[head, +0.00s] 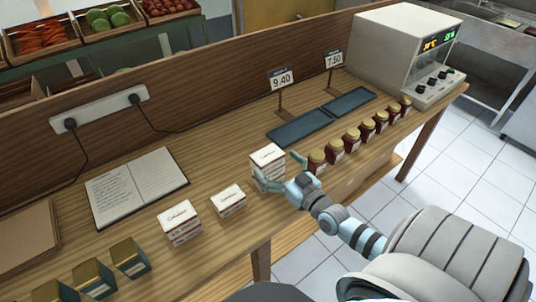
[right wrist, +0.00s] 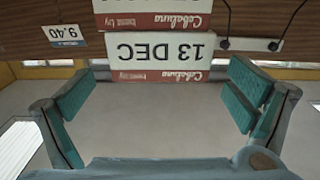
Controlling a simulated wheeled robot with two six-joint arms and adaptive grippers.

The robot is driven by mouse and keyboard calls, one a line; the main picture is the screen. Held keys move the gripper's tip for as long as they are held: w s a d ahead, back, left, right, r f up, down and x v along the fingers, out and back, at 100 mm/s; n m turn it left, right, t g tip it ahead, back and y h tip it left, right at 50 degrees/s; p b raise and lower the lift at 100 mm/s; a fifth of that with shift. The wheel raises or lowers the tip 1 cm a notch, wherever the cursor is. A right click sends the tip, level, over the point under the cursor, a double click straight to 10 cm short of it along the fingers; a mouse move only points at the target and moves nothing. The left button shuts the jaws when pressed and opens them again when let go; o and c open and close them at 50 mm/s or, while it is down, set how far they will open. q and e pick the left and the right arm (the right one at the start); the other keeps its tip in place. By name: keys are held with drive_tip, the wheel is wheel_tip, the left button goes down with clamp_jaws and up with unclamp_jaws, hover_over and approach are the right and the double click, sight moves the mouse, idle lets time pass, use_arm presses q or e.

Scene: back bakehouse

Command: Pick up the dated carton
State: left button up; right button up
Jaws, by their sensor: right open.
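My right gripper (right wrist: 163,90) is open there, with one teal-padded finger to each side of the carton. I cannot tell whether either finger touches it. My left gripper is out of view.
Several red jars (head: 351,139) stand in a row close to the right of the gripper. Dark trays (head: 298,128) and price signs (head: 281,80) are behind. An open book (head: 135,187) and several gold-topped tins (head: 130,258) are to the left.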

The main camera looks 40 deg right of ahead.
sight(274, 160)
drive_tip(key=w+b, duration=0.1)
drive_tip(key=w, duration=0.3)
drive_tip(key=shift+w, duration=0.2)
drive_tip(key=shift+r, duration=0.15)
drive_tip(key=c, duration=1.3)
drive_tip(key=shift+r, duration=0.1)
